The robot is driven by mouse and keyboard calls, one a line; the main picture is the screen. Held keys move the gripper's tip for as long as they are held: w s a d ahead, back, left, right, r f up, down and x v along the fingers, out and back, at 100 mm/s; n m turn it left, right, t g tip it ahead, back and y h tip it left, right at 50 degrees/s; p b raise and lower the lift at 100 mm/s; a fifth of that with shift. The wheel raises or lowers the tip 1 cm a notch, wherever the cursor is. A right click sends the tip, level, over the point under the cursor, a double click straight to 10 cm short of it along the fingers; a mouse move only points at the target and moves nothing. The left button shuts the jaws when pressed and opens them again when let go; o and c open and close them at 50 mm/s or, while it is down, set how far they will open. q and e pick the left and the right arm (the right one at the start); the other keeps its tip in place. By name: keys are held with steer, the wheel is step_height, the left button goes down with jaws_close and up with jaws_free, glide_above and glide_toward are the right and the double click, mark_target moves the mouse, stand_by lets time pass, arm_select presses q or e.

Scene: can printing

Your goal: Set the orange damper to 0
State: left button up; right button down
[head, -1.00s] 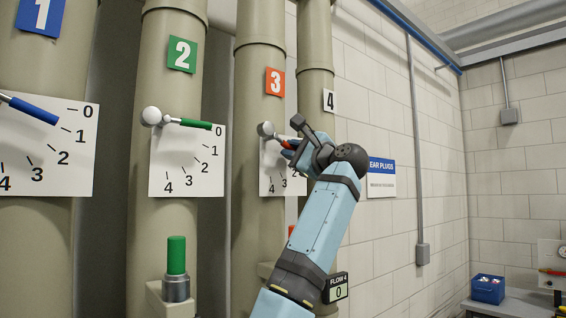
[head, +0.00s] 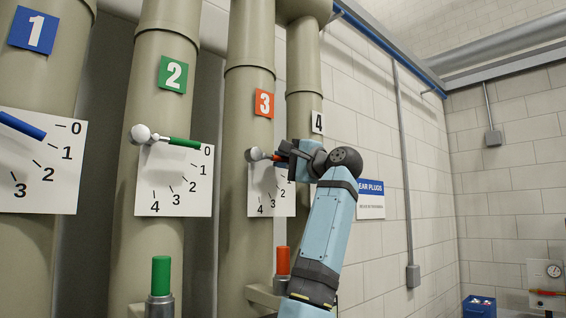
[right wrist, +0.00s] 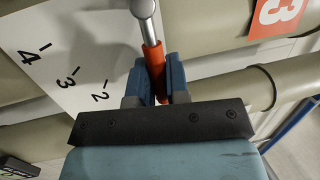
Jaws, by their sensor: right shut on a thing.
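The orange damper lever (head: 276,157) sits on pipe 3, with a grey ball pivot and an orange grip. It points right, close to level and tilted slightly down, in the head view. Its white dial plate (head: 258,202) shows 4, 3, 2 and part of 1; the 0 is hidden behind my right gripper. My right gripper (head: 287,155) is shut on the orange grip. In the right wrist view the orange grip (right wrist: 152,55) lies between the blue fingers (right wrist: 158,78), with marks 2, 3 and 4 to the left. My left gripper is out of view.
The green lever (head: 184,142) on pipe 2 points to 0. The blue lever (head: 22,125) is at far left. A green post (head: 161,275) and an orange post (head: 282,262) stand lower down. Pipe 4 (head: 304,110) is just behind my right arm.

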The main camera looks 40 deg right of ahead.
steer(key=c, duration=1.1)
jaws_free()
steer(key=shift+s+d+f+b, duration=0.15)
steer(key=shift+s+b, duration=0.15)
steer(key=shift+s, duration=0.2)
steer(key=b+v, duration=0.4)
steer(key=v, duration=0.8)
steer(key=shift+s, duration=0.4)
steer(key=shift+d, duration=0.1)
